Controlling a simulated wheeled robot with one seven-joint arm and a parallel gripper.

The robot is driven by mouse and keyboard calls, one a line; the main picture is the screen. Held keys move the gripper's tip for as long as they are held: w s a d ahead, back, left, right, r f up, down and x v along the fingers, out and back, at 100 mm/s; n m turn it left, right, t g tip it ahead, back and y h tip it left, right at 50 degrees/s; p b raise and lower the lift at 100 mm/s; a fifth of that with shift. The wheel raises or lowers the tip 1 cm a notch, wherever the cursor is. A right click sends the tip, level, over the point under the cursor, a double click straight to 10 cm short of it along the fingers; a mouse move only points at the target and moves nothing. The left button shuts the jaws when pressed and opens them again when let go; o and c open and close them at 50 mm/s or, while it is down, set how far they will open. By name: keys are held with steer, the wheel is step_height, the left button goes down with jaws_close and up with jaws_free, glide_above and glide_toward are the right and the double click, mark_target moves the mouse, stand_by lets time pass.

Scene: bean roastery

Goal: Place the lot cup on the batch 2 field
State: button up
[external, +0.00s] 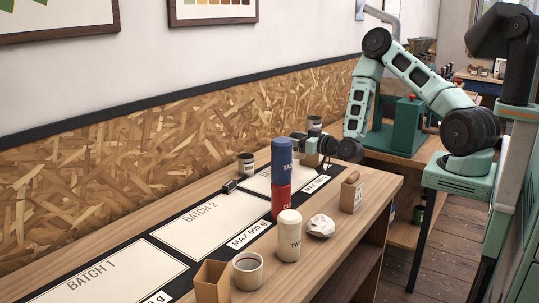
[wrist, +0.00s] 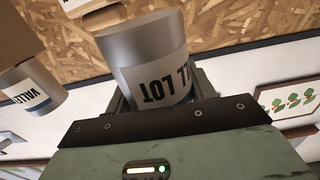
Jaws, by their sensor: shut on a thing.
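The lot cup, a grey metal cup with a pale label reading "LOT" upside down, fills the middle of the wrist view (wrist: 150,55). My gripper (external: 305,145) is shut on it, with a finger on each side. In the external view my gripper is at the far end of the bench, behind a stacked blue and red tin; which visible part there is the held cup I cannot tell. The batch 2 field (external: 195,228), a pale panel with a dark border, lies on the bench to the left of my gripper. Its pale surface looks clear.
The blue tin (external: 281,158) stands on the red tin (external: 281,203) at the field's right. A cream canister (external: 289,238), crumpled paper (external: 320,226), white cup (external: 247,271) and cardboard box (external: 212,282) line the front. A dark cup (external: 246,165) and small black object (external: 229,187) are behind.

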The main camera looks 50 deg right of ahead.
steer(key=s+d+f+n+g+y, duration=0.1)
steer(key=s+d+f+n+y, duration=0.1)
steer(key=s+d+n+y, duration=0.5)
steer(key=s+d+g+y, duration=0.2)
steer(key=s, duration=1.4)
steer(key=shift+r+m+y, duration=0.15)
steer(key=shift+m+y, duration=0.15)
steer(key=shift+y, duration=0.1)
steer(key=shift+s, duration=0.1)
steer(key=shift+f+p, duration=0.85)
steer(key=shift+f, duration=3.95)
